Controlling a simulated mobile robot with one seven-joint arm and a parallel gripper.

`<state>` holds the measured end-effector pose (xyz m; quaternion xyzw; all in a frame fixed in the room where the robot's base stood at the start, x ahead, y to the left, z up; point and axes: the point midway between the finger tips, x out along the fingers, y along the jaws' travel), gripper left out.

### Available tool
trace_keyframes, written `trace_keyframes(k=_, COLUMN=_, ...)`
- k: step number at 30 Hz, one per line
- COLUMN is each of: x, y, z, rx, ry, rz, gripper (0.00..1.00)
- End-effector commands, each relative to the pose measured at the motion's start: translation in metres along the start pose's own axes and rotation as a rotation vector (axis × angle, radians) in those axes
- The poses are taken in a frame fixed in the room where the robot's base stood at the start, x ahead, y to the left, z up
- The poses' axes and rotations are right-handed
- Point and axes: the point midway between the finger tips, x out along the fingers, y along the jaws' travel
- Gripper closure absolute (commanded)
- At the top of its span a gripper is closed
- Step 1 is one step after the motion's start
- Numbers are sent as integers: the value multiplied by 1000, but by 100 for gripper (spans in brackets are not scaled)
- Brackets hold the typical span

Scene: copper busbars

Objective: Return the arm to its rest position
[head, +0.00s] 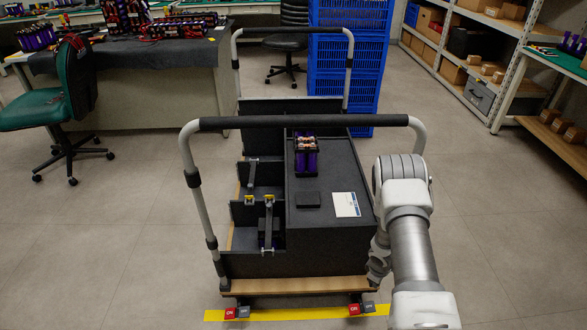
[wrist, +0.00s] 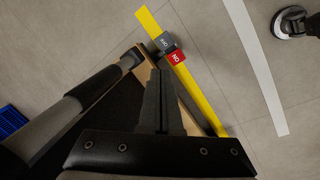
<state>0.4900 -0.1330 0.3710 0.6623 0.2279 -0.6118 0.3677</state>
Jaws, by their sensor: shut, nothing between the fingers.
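My arm (head: 408,235) is folded at the right of the head view, its elbow raised beside the cart's near right corner and its forearm pointing down. My gripper (wrist: 160,76) shows in the wrist view with its two dark fingers together and nothing between them. It points down over the cart's wooden base edge, near a red and grey pedal and the yellow floor tape.
Blue crates (head: 348,60) stand behind. The floor to the right (head: 510,220) is clear.

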Motion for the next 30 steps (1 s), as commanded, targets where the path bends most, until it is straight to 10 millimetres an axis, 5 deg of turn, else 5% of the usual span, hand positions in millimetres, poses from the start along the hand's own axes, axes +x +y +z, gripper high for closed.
trace_keyframes(k=6, x=-97, y=56, z=-21, rx=133, ry=2, rz=96, gripper=100)
trace_keyframes(k=13, x=-198, y=87, z=-30, rx=274, ry=16, rz=164, gripper=100)
trace_keyframes(k=21, x=-311, y=92, z=-28, rx=432, ry=49, rz=208, gripper=100)
trace_keyframes(k=30, x=-422, y=65, z=-14, rx=593, ry=109, rz=215, gripper=100)
